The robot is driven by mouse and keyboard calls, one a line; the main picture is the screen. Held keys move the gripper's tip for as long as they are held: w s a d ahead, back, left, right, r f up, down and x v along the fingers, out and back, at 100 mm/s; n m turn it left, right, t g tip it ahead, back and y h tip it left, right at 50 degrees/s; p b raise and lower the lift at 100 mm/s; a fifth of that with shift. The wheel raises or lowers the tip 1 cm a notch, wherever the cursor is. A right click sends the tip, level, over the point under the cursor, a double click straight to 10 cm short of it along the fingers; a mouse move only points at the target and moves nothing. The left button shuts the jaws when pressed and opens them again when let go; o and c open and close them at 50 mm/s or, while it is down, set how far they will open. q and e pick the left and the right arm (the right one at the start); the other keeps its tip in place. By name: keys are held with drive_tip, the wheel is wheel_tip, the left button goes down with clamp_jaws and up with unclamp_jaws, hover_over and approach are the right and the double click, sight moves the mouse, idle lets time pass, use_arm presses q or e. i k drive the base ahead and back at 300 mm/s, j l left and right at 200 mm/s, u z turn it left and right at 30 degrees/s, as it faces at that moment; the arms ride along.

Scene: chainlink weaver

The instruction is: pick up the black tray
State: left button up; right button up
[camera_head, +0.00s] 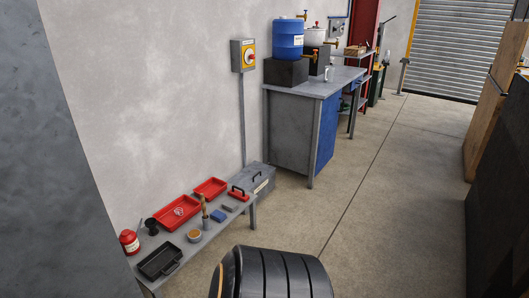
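The black tray (160,261) lies on a low grey bench (197,248) along the wall, at the bench's near end in the lower left. It is a shallow open rectangular tray and looks empty. A red can stands behind it to the left, and a small round tan-topped container (194,236) stands to its right. Neither of my grippers shows in this view. A rounded black ribbed shape at the bottom centre is in the foreground, right of the bench.
The bench also holds the red can (130,243), two red trays (177,213), a black cup-like item (152,227) and small tools. A grey box (257,178) sits beyond it. Farther back stands a workbench (317,87) with a blue drum (289,40).

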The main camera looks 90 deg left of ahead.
sight(154, 264)
drive_tip(key=j+u, duration=0.15)
drive_tip(key=u, duration=3.6)
drive_tip(key=i, duration=0.1)
